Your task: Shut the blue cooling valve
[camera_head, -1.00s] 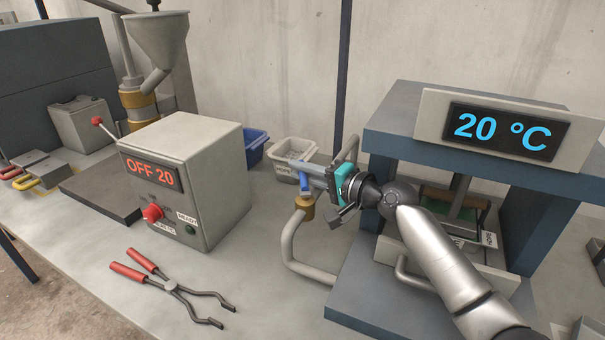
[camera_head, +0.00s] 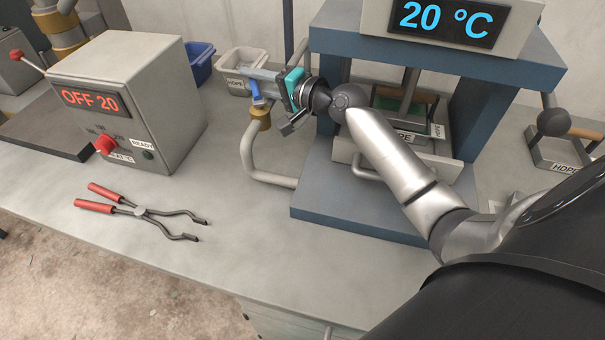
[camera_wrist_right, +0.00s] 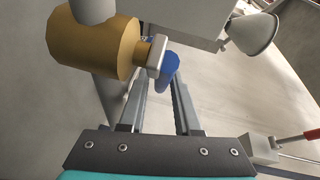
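The blue valve handle (camera_head: 257,93) is on a brass valve body (camera_head: 261,118) fixed to a grey pipe (camera_head: 248,150), left of the press. In the right wrist view, the blue handle (camera_wrist_right: 169,70) shows at the fingertips, beside the large brass body (camera_wrist_right: 92,50). My right gripper (camera_head: 262,76) reaches to the handle from the right. Its fingers (camera_wrist_right: 166,85) stand apart with the handle's end between their tips. Whether both fingers touch it I cannot tell. My left gripper is out of view.
The blue-grey press (camera_head: 340,205) with a 20 °C display (camera_head: 446,18) stands right of the valve. A control box reading OFF 20 (camera_head: 130,95) stands left. Red-handled tongs (camera_head: 140,210) lie on the bench in front. Blue (camera_head: 200,60) and grey (camera_head: 240,70) bins are behind.

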